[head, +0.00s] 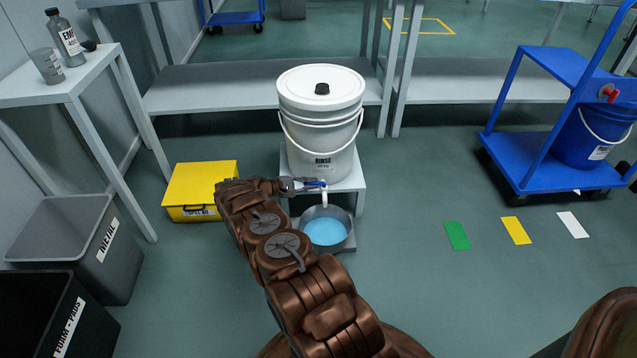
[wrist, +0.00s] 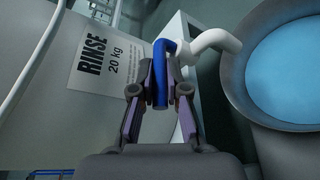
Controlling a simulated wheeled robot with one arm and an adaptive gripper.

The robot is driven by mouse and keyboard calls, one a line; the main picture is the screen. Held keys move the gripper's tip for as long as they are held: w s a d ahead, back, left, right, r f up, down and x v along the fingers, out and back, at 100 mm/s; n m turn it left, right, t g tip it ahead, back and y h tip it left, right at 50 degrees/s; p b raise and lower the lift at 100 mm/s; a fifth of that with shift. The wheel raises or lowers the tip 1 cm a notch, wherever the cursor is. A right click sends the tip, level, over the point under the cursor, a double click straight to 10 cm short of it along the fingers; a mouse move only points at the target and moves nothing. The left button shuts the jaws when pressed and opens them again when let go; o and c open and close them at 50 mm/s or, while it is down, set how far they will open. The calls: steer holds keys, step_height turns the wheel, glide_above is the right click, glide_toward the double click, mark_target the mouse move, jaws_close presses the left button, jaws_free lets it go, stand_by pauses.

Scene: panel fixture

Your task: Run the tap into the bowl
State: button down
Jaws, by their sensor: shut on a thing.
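A white bucket marked RINSE (head: 322,115) stands on a low grey stand, and its label also shows in the wrist view (wrist: 110,52). A white tap spout (head: 324,199) sticks out low on its front and bends down; the wrist view shows it too (wrist: 216,42). My gripper (wrist: 160,88) is shut on the blue tap handle (wrist: 160,60), with one finger on each side. A grey bowl (head: 349,240) sits on the floor below the spout and holds blue liquid (head: 325,231). I cannot tell whether a stream is falling from the spout.
A yellow spill kit box (head: 200,185) lies left of the stand (head: 350,182). Two dark bins (head: 75,235) stand at the left. A blue trolley (head: 545,160) with a blue bucket (head: 592,138) is at the right. Floor at the right with coloured markers (head: 458,236) is clear.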

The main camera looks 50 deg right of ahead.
steer(key=shift+s+d, duration=0.2)
steer(key=shift+d, duration=0.05)
steer(key=c, duration=1.5)
jaws_free()
steer(key=o, duration=0.3)
steer(key=shift+w+a, duration=0.1)
steer(key=shift+a, duration=0.1)
steer(key=shift+w, duration=0.1)
steer(key=v, duration=1.2)
